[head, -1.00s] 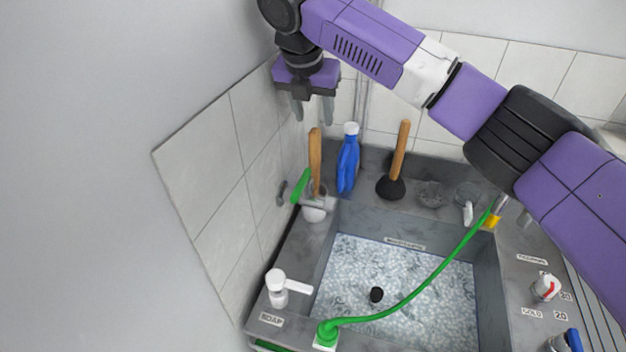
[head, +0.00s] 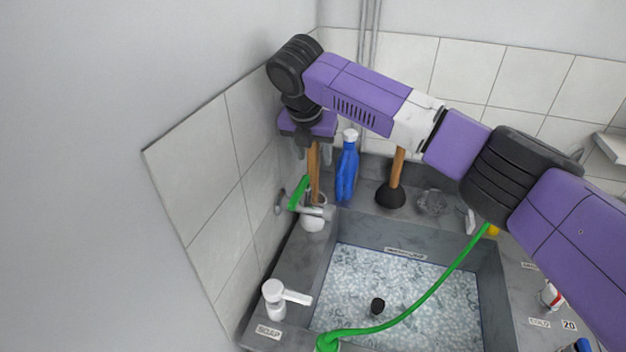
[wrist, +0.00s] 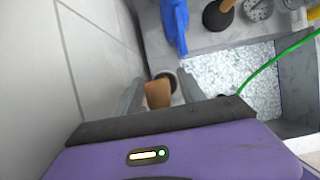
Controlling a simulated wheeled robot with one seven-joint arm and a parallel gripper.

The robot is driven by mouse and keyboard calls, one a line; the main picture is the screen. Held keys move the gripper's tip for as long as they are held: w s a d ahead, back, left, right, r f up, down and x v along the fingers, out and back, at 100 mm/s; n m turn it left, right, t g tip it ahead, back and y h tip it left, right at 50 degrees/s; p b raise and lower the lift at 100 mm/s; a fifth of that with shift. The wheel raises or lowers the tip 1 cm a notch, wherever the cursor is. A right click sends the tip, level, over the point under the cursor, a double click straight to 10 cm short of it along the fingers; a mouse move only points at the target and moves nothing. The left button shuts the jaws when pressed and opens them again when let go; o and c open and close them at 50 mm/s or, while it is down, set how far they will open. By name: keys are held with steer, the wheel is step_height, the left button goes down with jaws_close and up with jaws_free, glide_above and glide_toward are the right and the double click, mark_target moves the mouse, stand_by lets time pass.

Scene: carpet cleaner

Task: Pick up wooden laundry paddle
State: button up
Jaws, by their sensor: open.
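The wooden laundry paddle (head: 314,182) stands upright in a white holder (head: 312,220) at the left rear corner of the sink. In the wrist view its top end (wrist: 158,94) shows between the two fingers. My gripper (head: 313,153) is open and points down, with its fingers on either side of the paddle's upper part. I cannot tell whether either finger touches the wood. The paddle's top is hidden behind my gripper in the head view.
A plunger (head: 391,193) is further right. A green-handled tool (head: 299,193) is beside the holder. The tiled wall (head: 196,170) is near on the left. The sink (head: 333,262) lies in front.

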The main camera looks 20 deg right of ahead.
steer(key=shift+w+d+f, duration=0.1)
steer(key=shift+w+f, duration=0.1)
steer(key=shift+f, duration=0.4)
jaws_close()
steer(key=shift+r, duration=0.1)
